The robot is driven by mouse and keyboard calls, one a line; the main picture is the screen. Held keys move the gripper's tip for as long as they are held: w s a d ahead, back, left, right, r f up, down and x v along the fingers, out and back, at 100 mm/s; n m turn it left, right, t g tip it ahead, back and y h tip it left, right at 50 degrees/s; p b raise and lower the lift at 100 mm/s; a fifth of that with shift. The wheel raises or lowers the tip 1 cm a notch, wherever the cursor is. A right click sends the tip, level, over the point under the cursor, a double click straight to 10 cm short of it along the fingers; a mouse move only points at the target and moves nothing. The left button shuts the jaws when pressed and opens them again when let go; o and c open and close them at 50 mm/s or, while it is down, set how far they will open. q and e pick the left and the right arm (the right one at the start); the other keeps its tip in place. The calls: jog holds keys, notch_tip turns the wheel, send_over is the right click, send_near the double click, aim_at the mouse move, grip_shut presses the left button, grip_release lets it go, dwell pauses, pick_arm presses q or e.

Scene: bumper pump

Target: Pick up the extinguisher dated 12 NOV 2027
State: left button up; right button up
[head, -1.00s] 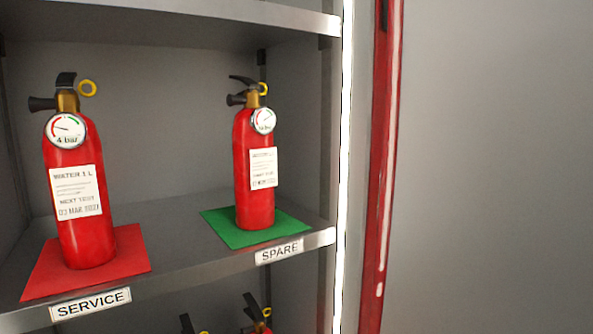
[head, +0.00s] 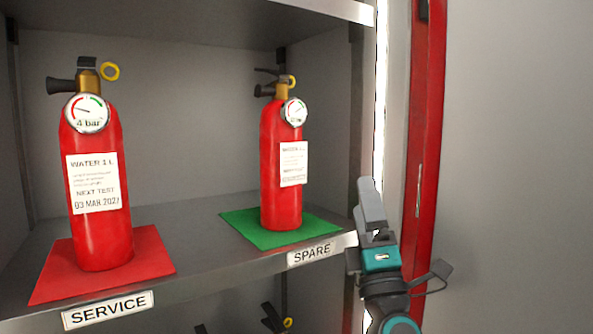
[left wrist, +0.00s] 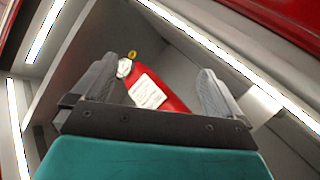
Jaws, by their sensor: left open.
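In the head view a red extinguisher (head: 97,190) stands on the red mat (head: 150,250) at the left; its label reads 03 MAR 2027 and its gauge 4 bar. A second red extinguisher (head: 280,180) stands on the green mat (head: 250,232) at the right; its label date is too small to read. My left gripper (head: 370,205) is at the shelf's right edge, right of the second extinguisher and apart from it. In the left wrist view my left gripper (left wrist: 158,90) is open, with a red extinguisher (left wrist: 165,92) showing between its fingers. My right gripper is not in view.
The shelf's front edge (head: 215,277) carries a SERVICE sign (head: 107,310) and a SPARE sign (head: 311,253). A shelf (head: 340,8) lies above. More extinguishers (head: 272,318) show partly below.

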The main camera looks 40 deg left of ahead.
aim_at(292, 155)
pick_arm(q)
jog(key=s+a+r+n+g+h+b, duration=0.35)
jog(key=r+n+g, duration=0.45)
jog(key=n+g, duration=0.95)
jog(key=a+n+t, duration=0.1)
jog(key=a, duration=0.1)
jog(key=a+n+t, duration=0.1)
jog(key=a, duration=0.2)
jog(key=a+n+t, duration=0.1)
jog(key=a+n, duration=0.1)
jog(key=a, duration=0.1)
jog(key=shift+w+a, duration=0.1)
jog(key=shift+w, duration=0.25)
jog(key=x, duration=0.4)
jog(key=shift+s+a, duration=0.2)
jog(key=shift+w+a, duration=0.1)
jog(key=shift+a, duration=0.25)
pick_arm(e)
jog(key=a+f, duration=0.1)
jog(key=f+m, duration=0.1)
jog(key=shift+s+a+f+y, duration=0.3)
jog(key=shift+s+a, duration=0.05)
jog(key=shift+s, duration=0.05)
